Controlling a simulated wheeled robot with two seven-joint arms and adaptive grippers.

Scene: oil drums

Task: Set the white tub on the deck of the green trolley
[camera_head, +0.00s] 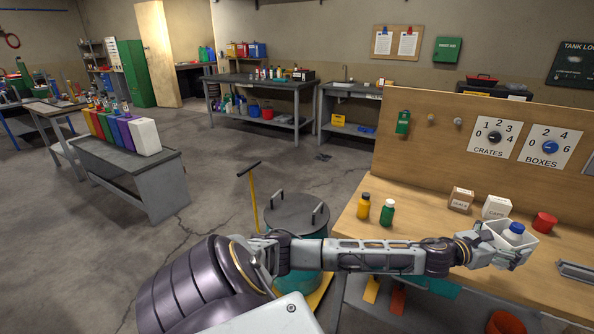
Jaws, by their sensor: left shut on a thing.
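The arm crosses the view from the lower middle to the right. A trolley with a yellow handle (254,205) and black grip shows at the centre, with a yellow base edge (320,293). A teal drum (318,283) with a dark lid seems to stand on it, partly behind my arm. I cannot make out a green trolley deck. My right gripper is not in view.
The workbench (350,217) holds a yellow bottle (363,206), a green bottle (387,213), two small boxes (496,207) and a red can (544,222). A grey bench (160,183) with coloured containers stands left. The floor between is clear.

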